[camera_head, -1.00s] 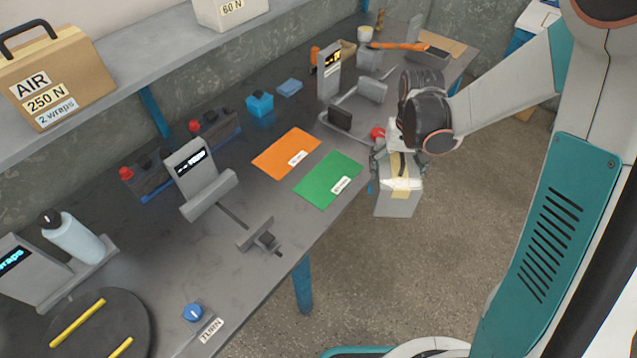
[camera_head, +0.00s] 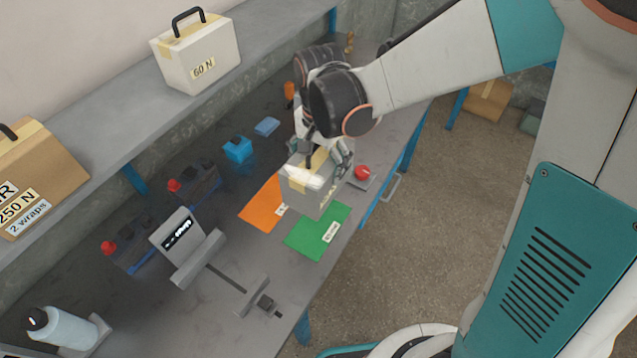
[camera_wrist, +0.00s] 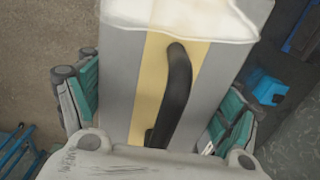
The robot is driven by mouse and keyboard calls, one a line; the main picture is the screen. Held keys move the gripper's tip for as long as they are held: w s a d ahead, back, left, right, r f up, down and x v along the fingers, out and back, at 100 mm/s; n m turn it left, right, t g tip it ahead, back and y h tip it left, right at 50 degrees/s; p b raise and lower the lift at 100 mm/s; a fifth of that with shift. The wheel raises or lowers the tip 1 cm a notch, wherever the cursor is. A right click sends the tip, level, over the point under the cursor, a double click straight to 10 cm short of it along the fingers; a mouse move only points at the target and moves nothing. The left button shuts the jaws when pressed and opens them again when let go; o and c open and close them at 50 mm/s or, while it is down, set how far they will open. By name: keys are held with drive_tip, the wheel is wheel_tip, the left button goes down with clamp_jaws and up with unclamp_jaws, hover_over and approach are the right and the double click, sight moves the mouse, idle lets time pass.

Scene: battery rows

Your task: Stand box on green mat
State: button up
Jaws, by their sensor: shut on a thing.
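My gripper (camera_head: 322,152) is shut on a grey-white box (camera_head: 308,190) with a yellow tape band and a black handle. In the wrist view the box (camera_wrist: 120,75) lies between my two teal finger pads, with its handle (camera_wrist: 178,90) facing the camera. The box hangs roughly upright, over or just behind the far end of the green mat (camera_head: 305,243) and covering part of the orange mat (camera_head: 258,208). The green mat's near part, with a white label, is bare. I cannot tell the gap between box bottom and table.
A red button (camera_head: 362,173) stands right of the box. A grey device with a display (camera_head: 183,240) and a clamp-like rail (camera_head: 245,295) are left and in front. A blue block (camera_head: 238,149) lies behind. A shelf above carries a 60 N box (camera_head: 200,60).

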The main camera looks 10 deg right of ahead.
wheel_tip(320, 180, down, 19)
drive_tip(key=b, duration=1.2)
drive_tip(key=shift+r, duration=0.2)
drive_tip(key=shift+f, duration=0.1)
drive_tip(key=o, duration=2)
wheel_tip(320, 180, up, 12)
drive_tip(key=p, duration=0.4)
drive_tip(key=d+r, duration=0.1)
drive_tip(key=d, duration=0.2)
drive_tip(key=d+r, duration=0.1)
drive_tip(key=shift+s+d+r, duration=0.2)
drive_tip(key=shift+d+r, duration=0.15)
drive_tip(key=shift+d, duration=0.05)
drive_tip(key=s+d+r+n+t, duration=0.2)
drive_tip(key=s+d+r, duration=0.1)
drive_tip(key=s, duration=0.1)
drive_tip(key=s+d+r+n+t, duration=0.2)
drive_tip(key=s+d+r+n, duration=0.1)
drive_tip(key=s, duration=0.1)
drive_tip(key=s+d+r+n+t, duration=0.2)
drive_tip(key=s+d+r+t, duration=0.1)
drive_tip(key=s, duration=0.1)
drive_tip(key=shift+s+r, duration=0.1)
drive_tip(key=shift+s, duration=0.25)
